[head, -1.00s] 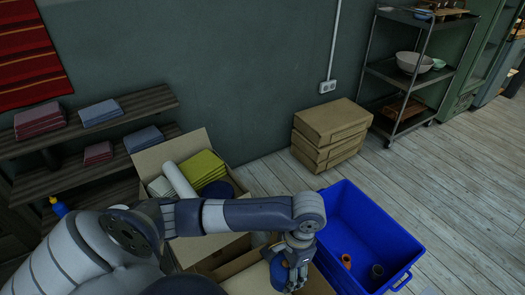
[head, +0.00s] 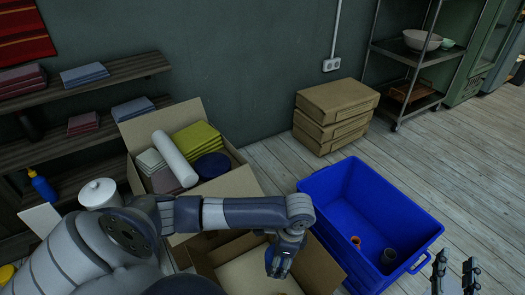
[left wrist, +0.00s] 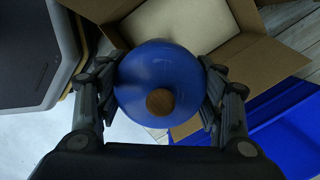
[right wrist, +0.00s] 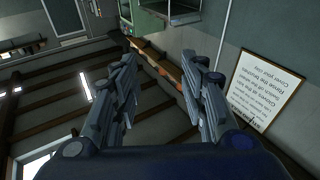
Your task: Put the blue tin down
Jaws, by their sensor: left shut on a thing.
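The blue tin, a round blue thing with a wooden knob on top (left wrist: 145,80), sits between the fingers of my left gripper (left wrist: 160,98) in the left wrist view. My left gripper is shut on it. In the head view my left gripper (head: 280,262) hangs over an open cardboard box; I cannot make out the tin clearly there. My right gripper (head: 455,275) is at the lower right edge of the head view. In the right wrist view its fingers (right wrist: 160,95) are apart with nothing between them.
The open cardboard box (head: 322,268) has a pale inside. A blue crate (head: 415,225) with small pots stands right of it. Another box (head: 235,185) holds folded cloths, a white roll and a dark blue round thing. Closed boxes (head: 335,115) are stacked by the wall. Floor is bare at right.

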